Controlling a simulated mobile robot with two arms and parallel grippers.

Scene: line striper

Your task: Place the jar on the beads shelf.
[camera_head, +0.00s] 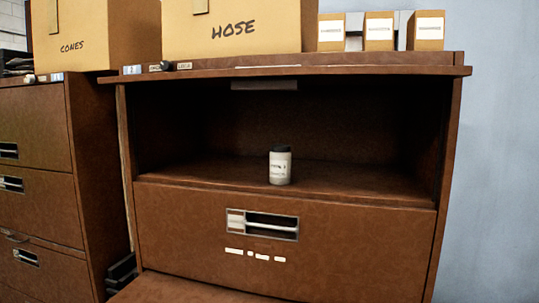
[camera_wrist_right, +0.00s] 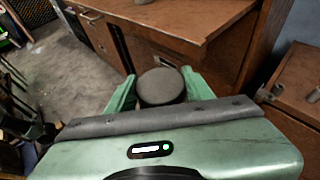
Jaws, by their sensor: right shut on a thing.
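My right gripper (camera_wrist_right: 160,90) is shut on a jar with a round dark lid (camera_wrist_right: 160,86), seen from above between its two green fingers. In the right wrist view the jar is in front of a brown cabinet. In the head view a white, labelled jar with a dark lid (camera_head: 280,167) stands upright in an open cabinet compartment (camera_head: 220,172). I cannot read a shelf name there, so I cannot tell whether this is the beads shelf. Neither gripper shows in the head view.
The compartment floor is clear on both sides of the standing jar. Below it is a closed drawer front (camera_head: 190,225). A HOSE box (camera_head: 240,35) and small cartons (camera_head: 379,32) sit on top. A CONES box (camera_head: 75,35) sits on the left cabinet.

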